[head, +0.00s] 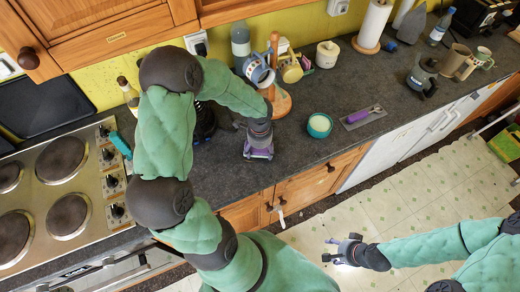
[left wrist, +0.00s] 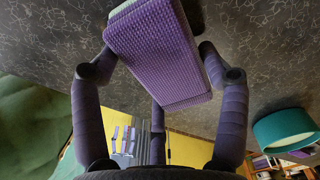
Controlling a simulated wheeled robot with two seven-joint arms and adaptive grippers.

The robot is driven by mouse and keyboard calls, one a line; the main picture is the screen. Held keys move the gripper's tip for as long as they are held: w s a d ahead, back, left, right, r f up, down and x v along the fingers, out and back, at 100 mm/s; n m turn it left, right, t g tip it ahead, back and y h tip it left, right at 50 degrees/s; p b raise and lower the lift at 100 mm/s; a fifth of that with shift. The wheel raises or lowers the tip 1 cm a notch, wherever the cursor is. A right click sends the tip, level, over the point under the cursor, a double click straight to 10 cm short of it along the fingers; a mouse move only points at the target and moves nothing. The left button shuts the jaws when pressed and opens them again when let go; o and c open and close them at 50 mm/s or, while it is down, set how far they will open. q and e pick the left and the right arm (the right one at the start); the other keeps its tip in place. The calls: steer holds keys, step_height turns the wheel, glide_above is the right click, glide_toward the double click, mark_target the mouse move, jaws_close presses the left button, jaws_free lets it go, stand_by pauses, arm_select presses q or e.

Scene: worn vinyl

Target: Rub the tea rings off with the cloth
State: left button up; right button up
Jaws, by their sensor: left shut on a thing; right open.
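My left gripper (head: 258,146) is low over the dark worktop (head: 340,92), left of the teal bowl. It is shut on the purple cloth (head: 258,154), which looks like a thick folded block. In the left wrist view the cloth (left wrist: 160,55) has a woven purple face and a pale edge, and sits between the fingers. I cannot tell whether it touches the worktop. No tea rings can be made out; my left arm hides part of the worktop. My right gripper (head: 341,250) is open and empty, out over the tiled floor.
A teal bowl (head: 319,125) stands right of my left gripper, with a purple-handled trowel (head: 363,115) beyond it. A wooden mug stand (head: 281,101) with mugs is just behind. The hob (head: 62,190) is at left. Paper roll (head: 374,22), iron (head: 412,24) and bottle (head: 440,27) line the back.

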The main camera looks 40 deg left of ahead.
arm_select(q)
steer(key=shift+w+a+p, duration=0.25)
steer(key=shift+w+a, duration=0.2)
steer(key=shift+a, duration=0.4)
steer(key=shift+w+a+p, duration=0.2)
steer(key=shift+w+a, duration=0.2)
steer(key=shift+a, duration=0.45)
steer(key=shift+w+a+p, duration=0.25)
steer(key=shift+w+a, duration=0.2)
steer(key=shift+a, duration=0.4)
step_height(320, 180, up, 7)
steer(key=p, duration=0.5)
steer(key=shift+p, duration=0.3)
steer(key=s+d+b, duration=0.4)
steer(key=s+b, duration=0.2)
steer(key=s, duration=0.1)
steer(key=shift+d, duration=0.35)
